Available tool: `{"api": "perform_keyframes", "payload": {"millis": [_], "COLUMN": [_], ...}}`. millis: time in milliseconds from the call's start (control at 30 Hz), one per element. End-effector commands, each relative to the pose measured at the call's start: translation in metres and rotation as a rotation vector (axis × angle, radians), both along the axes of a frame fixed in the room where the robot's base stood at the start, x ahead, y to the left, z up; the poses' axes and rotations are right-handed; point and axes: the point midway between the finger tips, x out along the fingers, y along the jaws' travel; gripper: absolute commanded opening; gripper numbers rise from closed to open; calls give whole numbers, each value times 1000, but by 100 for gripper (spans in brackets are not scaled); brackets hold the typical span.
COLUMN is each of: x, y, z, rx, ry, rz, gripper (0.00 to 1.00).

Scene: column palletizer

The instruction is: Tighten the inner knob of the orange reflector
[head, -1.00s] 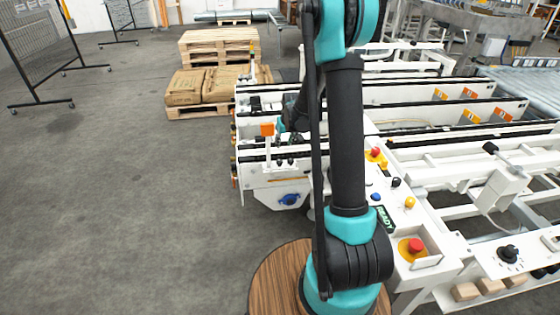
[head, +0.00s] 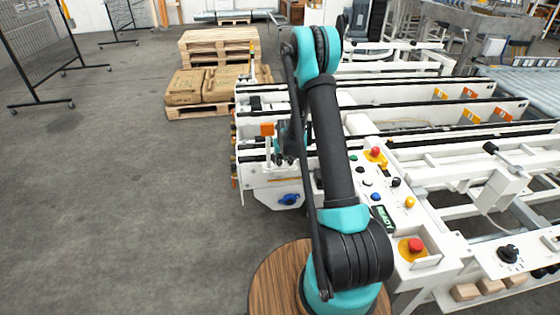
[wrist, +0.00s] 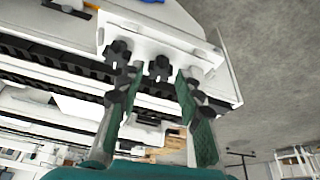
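The orange reflector (head: 267,129) stands on a white post at the near-left end of the white machine in the head view. Black star-shaped knobs show in the wrist view on a white bracket: a left knob (wrist: 117,50) and a middle knob (wrist: 159,67). My gripper (wrist: 158,77) is open, with its green-padded fingers either side of the middle knob's line. The fingertips are close to the bracket; whether they touch a knob I cannot tell. Dark shapes overlap both fingers. The reflector is not clearly visible in the wrist view. In the head view my arm partly hides the gripper.
A blue knob (head: 289,199) is on the machine's end below the bracket. A control panel with a red emergency button (head: 415,245) lies to the right. Pallets with brown sacks (head: 185,87) stand behind. The floor (head: 130,210) at left is clear.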

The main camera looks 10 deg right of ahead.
Motion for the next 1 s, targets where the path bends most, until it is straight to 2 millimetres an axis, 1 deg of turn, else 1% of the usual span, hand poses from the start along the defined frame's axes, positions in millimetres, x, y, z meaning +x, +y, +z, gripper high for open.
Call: {"api": "perform_keyframes", "payload": {"millis": [133,433,467,733,867,1000], "x": [3,3,3,4,3,3], "y": [1,1,1,1,1,2], "z": [-8,-10,-10,-9,-9,-9], "rx": [0,0,0,0,0,-1], "ry": [0,0,0,0,0,0], "rz": [0,0,0,0,-11,-77], "gripper": [36,36,34,1,0,0]}}
